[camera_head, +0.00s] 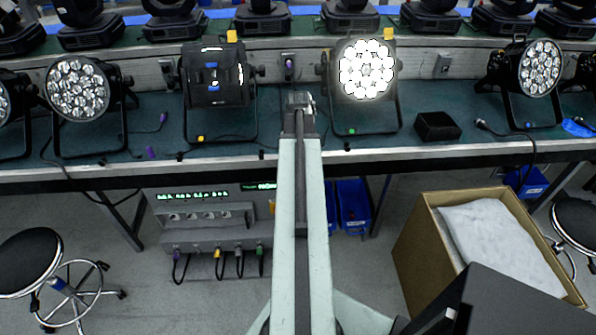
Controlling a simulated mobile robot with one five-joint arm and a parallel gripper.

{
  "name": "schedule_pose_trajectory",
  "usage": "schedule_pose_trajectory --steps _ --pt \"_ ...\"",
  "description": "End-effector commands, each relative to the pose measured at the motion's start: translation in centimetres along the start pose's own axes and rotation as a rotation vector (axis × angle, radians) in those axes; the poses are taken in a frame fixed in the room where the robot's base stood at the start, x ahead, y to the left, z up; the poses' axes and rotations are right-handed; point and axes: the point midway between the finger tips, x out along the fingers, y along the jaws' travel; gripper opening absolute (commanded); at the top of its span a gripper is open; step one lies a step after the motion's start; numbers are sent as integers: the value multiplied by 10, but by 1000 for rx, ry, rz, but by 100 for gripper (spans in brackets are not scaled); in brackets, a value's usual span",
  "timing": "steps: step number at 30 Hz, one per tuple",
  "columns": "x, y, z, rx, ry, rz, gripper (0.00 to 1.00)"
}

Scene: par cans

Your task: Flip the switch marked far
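My arm reaches straight up the middle of the picture. My gripper (299,101) is at its far end, over the green bench top, between a dark par can and a lit par can. It is small and seen from behind, so its fingers cannot be made out. No label reading "far" is legible. Small grey boxes that may be switches sit on the rail behind the bench: a left one (168,71), a middle one (288,67) just beyond my gripper, and a right one (442,65). A grey panel (205,214) with several small fittings hangs below the bench.
The lit par can (367,70) stands right of my gripper, the dark par can (215,80) left. Other par cans (80,90) line the bench (285,158). A black box (437,126) sits at right. A cardboard box (425,255) and stools (28,262) stand on the floor.

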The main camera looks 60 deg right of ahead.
Motion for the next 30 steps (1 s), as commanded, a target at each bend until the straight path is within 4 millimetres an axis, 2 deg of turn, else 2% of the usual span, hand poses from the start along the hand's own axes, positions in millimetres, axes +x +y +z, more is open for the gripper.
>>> schedule_pose_trajectory --steps 30 --pt "6 0 0 0 0 0 0"
